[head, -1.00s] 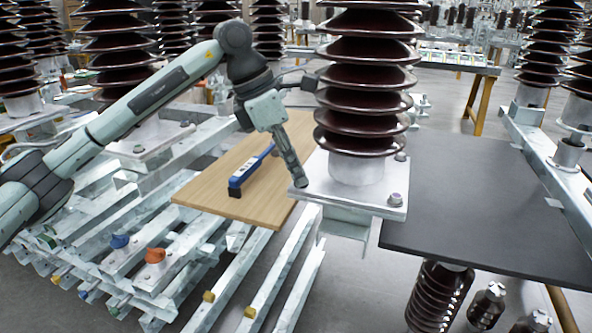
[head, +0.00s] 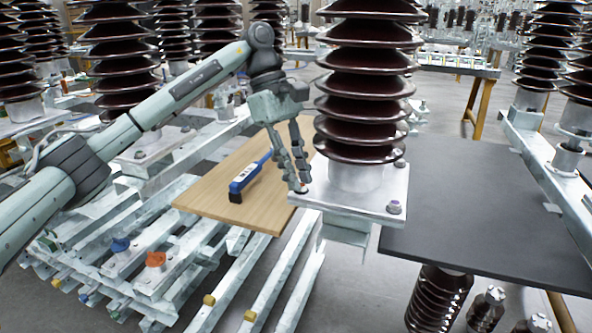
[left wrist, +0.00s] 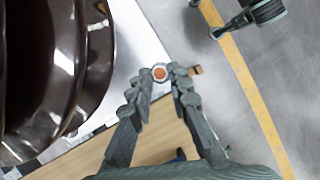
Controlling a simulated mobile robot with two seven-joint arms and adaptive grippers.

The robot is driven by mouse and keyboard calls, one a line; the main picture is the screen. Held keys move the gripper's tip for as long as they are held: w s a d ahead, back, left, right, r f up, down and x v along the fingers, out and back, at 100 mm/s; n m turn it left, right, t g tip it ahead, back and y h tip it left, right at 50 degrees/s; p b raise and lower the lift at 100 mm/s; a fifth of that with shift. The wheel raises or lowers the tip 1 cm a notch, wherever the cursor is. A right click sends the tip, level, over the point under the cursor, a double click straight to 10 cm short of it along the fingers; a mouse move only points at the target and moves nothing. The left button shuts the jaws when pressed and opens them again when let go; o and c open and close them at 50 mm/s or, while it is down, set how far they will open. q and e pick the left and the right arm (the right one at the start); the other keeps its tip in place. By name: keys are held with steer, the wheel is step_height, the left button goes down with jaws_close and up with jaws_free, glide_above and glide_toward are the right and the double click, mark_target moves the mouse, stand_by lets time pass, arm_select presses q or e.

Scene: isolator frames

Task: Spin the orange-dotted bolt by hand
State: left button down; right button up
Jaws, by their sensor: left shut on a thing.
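The orange-dotted bolt (left wrist: 160,73) shows in the left wrist view as a round head with an orange dot on top. It sits at a corner of the pale metal base plate (head: 346,201) under a dark ribbed insulator (head: 365,85). My left gripper (left wrist: 161,76) has its fingertips on both sides of the bolt head and is shut on it. In the head view my left gripper (head: 301,186) reaches down to the plate's left corner, where its fingertips mostly hide the bolt. My right gripper is not in view.
A blue and white tool (head: 248,180) lies on a wooden board (head: 215,190) left of the plate. Another bolt (head: 394,207) stands at the plate's right front corner. A dark tabletop (head: 480,210) lies to the right. Metal beams with coloured caps lie at lower left.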

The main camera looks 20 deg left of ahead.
arm_select(q)
steer(key=shift+w+r+m+g, duration=0.1)
steer(key=shift+m+g, duration=0.2)
steer(key=shift+m, duration=0.7)
steer(key=shift+y, duration=0.3)
steer(key=c, duration=1.4)
jaws_free()
steer(key=v, duration=1.2)
